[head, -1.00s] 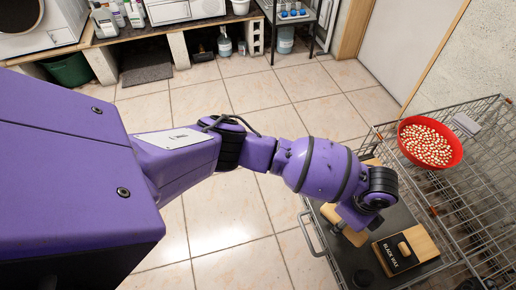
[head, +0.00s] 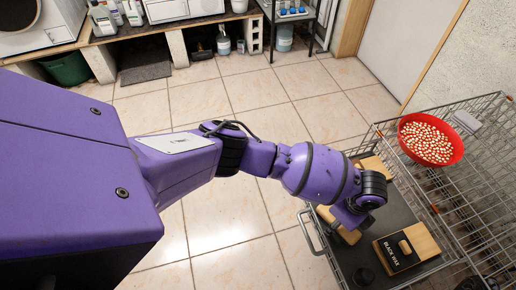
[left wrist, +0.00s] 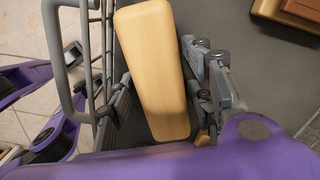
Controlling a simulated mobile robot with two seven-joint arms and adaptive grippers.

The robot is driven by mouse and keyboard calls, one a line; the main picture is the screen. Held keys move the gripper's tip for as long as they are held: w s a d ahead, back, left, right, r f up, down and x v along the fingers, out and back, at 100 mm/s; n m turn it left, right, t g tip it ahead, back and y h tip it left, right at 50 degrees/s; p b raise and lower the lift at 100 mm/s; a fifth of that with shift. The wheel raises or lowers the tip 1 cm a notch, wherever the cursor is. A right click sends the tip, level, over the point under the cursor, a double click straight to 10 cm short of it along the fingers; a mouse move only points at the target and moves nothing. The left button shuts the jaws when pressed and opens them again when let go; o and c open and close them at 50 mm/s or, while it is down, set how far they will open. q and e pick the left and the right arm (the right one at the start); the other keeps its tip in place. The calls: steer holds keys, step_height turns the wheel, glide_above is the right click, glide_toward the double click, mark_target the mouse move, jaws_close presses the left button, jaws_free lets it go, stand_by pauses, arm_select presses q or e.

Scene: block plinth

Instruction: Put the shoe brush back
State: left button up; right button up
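The shoe brush shows a pale wooden block (left wrist: 154,65) in the left wrist view, between my left gripper's fingers (left wrist: 160,85), with wood against both fingers. I take the gripper as shut on it; the contact faces are hidden. In the head view, part of the brush (head: 346,232) shows under my left wrist, over the dark cart top (head: 335,262); the left gripper's fingers are mostly hidden there. The brush's underside is hidden. I cannot tell how high it is above the cart top. My right gripper is not in view.
A metal handle (head: 308,235) edges the cart. A wire rack (head: 485,180) holds a red bowl (head: 455,152).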

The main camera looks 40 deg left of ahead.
arm_select(q)
steer(key=shift+w+r, duration=0.1)
steer(key=shift+r, duration=0.05)
steer(key=r, duration=0.4)
steer(key=r+p, duration=0.1)
steer(key=r, duration=0.3)
steer(key=r+p, duration=0.1)
steer(key=r, duration=0.3)
steer(key=shift+d+r, duration=0.1)
steer(key=shift+d, duration=0.15)
stand_by(0.3)
